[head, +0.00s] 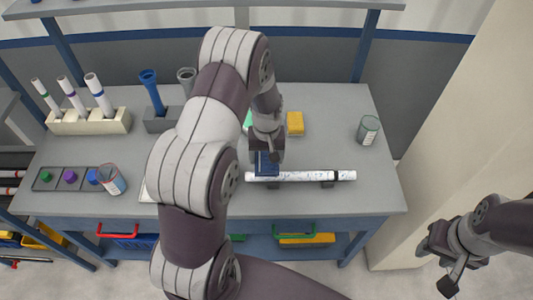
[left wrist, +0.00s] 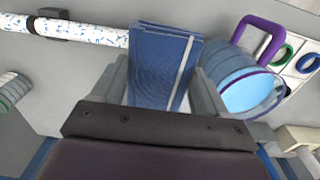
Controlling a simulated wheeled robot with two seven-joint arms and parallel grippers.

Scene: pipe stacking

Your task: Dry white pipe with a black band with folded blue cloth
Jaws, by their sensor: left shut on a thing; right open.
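The white pipe (head: 310,176) lies level across dark supports near the table's front edge. In the left wrist view the pipe (left wrist: 98,34) shows many blue specks. My left gripper (head: 266,153) is shut on the folded blue cloth (head: 265,168), above the pipe's left part. In the left wrist view the cloth (left wrist: 158,68) stands between both fingers, beside the pipe; I cannot tell if they touch. My right gripper (head: 446,262) is open and empty, off the table at the lower right.
A rack (head: 92,122) with several banded white pipes stands at the left. A blue pipe (head: 152,92) stands in a grey holder. A can (head: 367,130) is at the right and a labelled cup (head: 112,180) front left. A yellow block (head: 295,123) lies behind the pipe.

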